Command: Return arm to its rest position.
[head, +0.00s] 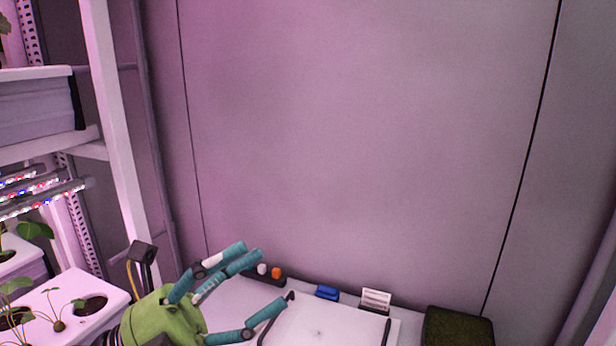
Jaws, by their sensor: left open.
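My left gripper (265,280) shows at the bottom, left of the middle, with a green body and teal fingers. Its fingers are spread wide apart and nothing is between them. It hangs in front of a pale work surface, over the left edge of a white tray (335,326) with dark handles. My right gripper is not in view.
A white rack with plants in a white trough (72,300) stands close on the left. On the surface are a blue object (327,292), a small white card (376,299) and a dark green-brown block (458,327). A bare wall panel (370,130) fills the back.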

